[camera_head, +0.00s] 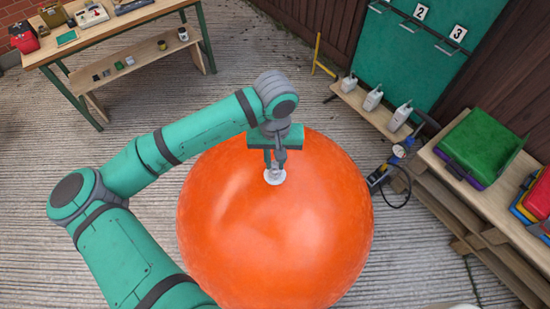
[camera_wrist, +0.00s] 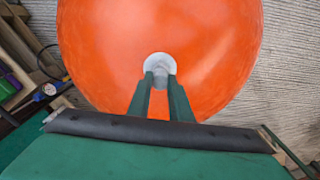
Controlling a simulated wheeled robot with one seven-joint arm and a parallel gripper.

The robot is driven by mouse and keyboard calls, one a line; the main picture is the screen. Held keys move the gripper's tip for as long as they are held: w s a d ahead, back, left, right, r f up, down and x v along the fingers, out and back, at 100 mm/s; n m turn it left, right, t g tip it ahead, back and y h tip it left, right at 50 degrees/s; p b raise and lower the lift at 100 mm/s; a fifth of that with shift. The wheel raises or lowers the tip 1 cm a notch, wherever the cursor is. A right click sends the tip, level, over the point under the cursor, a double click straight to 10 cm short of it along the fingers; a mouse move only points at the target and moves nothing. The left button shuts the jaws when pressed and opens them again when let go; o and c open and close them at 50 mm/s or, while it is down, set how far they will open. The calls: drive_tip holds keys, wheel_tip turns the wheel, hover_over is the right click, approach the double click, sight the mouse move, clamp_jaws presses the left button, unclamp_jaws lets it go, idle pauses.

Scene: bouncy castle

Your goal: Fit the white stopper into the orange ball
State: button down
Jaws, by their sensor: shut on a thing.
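The large orange ball (camera_head: 275,235) rests on the ground in the middle of the head view and fills the upper part of the wrist view (camera_wrist: 110,50). The white stopper (camera_head: 274,177) is a small round disc with a raised middle at the ball's upper side; it also shows in the wrist view (camera_wrist: 160,62). My gripper (camera_head: 275,165) points down at the ball, and its two fingers (camera_wrist: 161,80) are shut on the stopper. The stopper appears at the ball's surface. I cannot tell how deep it sits, and any hole under it is hidden.
A wooden bench (camera_head: 115,32) with small items stands at the back left. A low wooden shelf (camera_head: 480,205) with a green folded stack (camera_head: 482,140) stands at the right. White bottles (camera_head: 373,98) stand by a green board (camera_head: 415,45). A pump-like tool with a hose (camera_head: 385,172) lies right of the ball.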

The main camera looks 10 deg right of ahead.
drive_tip(key=shift+f, duration=0.2)
drive_tip(key=c, duration=1.5)
unclamp_jaws()
drive_tip(key=shift+c, duration=0.2)
wheel_tip(320, 180, up, 11)
drive_tip(key=shift+f, duration=0.15)
